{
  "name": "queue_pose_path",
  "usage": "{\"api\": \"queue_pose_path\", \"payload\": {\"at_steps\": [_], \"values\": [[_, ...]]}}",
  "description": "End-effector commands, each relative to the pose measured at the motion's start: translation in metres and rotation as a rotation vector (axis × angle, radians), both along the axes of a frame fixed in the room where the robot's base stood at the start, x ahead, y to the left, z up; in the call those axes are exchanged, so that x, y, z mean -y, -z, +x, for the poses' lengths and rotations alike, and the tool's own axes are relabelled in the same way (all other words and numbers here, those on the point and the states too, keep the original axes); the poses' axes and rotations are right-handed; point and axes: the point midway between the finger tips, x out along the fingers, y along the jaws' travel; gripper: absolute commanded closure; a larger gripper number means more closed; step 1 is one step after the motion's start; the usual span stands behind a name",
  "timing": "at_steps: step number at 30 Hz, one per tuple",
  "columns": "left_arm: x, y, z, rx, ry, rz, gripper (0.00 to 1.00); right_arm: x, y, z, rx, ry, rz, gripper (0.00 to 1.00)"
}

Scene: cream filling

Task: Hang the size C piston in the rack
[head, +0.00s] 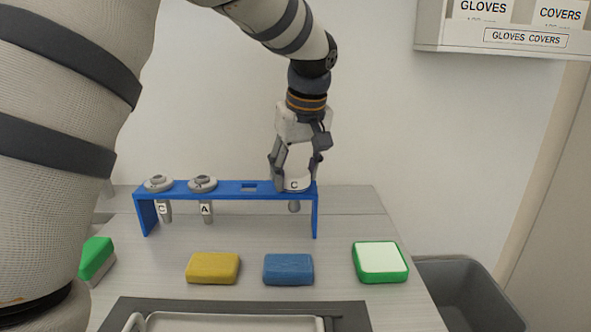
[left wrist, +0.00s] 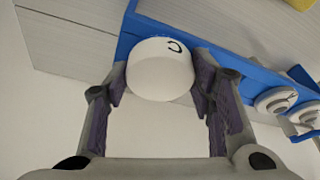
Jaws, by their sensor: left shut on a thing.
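A white piston (head: 297,183) marked C is at the right end of the blue rack (head: 226,187). A grey round end shows just below the rack's bar under it; whether the piston rests fully in a slot cannot be told. My left gripper (head: 297,163) points down from above and is shut on this piston. The left wrist view shows the white piston (left wrist: 160,72) between the two fingers, its C facing the camera, with the rack (left wrist: 150,25) close behind. Two grey pieces (head: 158,184) (head: 203,184) hang in the rack's left part. My right gripper is not in view.
An empty slot (head: 249,187) shows in the rack's bar. On the table in front lie a yellow sponge (head: 213,268), a blue sponge (head: 288,269), a green-and-white block (head: 381,262) and a green block (head: 97,258). A grey bin (head: 468,295) stands right. A shelf (head: 520,38) hangs upper right.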

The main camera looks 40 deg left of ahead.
Motion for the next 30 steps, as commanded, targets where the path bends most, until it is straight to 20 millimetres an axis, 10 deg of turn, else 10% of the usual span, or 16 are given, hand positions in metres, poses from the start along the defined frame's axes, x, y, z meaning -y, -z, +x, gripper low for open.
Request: {"api": "queue_pose_path", "payload": {"at_steps": [5, 6, 9, 30], "values": [[0.0, 0.002, 0.0, 0.0, 0.0, 0.001, 0.87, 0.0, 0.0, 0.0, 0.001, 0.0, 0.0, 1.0], [0.0, 0.002, 0.0, 0.001, 0.0, 0.0, 0.44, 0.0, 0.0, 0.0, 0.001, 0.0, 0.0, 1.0], [0.0, 0.002, 0.0, 0.001, 0.0, 0.0, 0.27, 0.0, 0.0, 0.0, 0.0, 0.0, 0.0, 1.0], [0.0, -0.04, 0.001, 0.002, 0.0, 0.001, 0.27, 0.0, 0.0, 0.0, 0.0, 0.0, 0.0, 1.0]]}}
